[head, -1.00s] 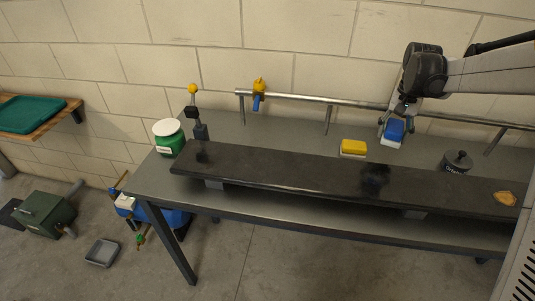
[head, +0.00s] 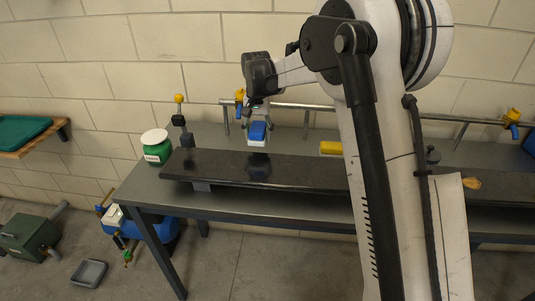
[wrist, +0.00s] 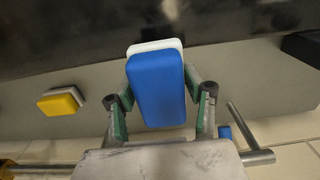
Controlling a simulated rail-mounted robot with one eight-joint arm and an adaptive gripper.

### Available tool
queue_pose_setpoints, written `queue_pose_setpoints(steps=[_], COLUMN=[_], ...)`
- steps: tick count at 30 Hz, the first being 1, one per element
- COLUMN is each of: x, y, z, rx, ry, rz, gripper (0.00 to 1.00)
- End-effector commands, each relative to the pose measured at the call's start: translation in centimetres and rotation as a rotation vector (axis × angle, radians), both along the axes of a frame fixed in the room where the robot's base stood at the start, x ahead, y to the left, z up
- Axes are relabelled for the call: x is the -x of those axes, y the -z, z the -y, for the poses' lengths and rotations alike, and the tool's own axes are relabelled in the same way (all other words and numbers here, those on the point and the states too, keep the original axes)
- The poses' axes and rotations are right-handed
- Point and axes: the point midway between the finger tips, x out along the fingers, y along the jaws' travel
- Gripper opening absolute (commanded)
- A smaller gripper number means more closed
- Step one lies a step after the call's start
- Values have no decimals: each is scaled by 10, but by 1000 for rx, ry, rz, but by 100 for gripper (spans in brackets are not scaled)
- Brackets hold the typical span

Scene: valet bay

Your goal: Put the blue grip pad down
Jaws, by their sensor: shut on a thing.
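The blue grip pad (head: 257,132) has a blue back and a white face. My gripper (head: 258,118) is shut on it. In the head view it is held at the back edge of the dark plank, left of the yellow pad; I cannot tell whether it touches anything. In the wrist view the blue grip pad (wrist: 157,90) sits between the two green-lined fingers of my gripper (wrist: 155,98), its white side facing away from the camera.
A long dark plank (head: 215,165) lies on the grey table (head: 140,190). A yellow pad (head: 331,147) lies behind the plank, partly hidden by my arm. A green tub (head: 157,150) stands at the left end. A metal rail (head: 290,106) runs along the back.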

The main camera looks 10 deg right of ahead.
Motion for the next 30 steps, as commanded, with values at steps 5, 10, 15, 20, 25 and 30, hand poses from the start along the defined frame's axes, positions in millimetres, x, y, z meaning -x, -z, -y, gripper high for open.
queue_pose_setpoints(steps=[5,10,15,20,25,30], x=[-14,-32,-48,-57,-59,-59], y=[15,36,55,65,72,92], z=[23,53,80,94,99,98], rx=[0,0,0,0,0,0], ry=[4,5,4,2,2,1], rz=[0,0,0,0,0,0], gripper=[7,7,7,7,7,7])
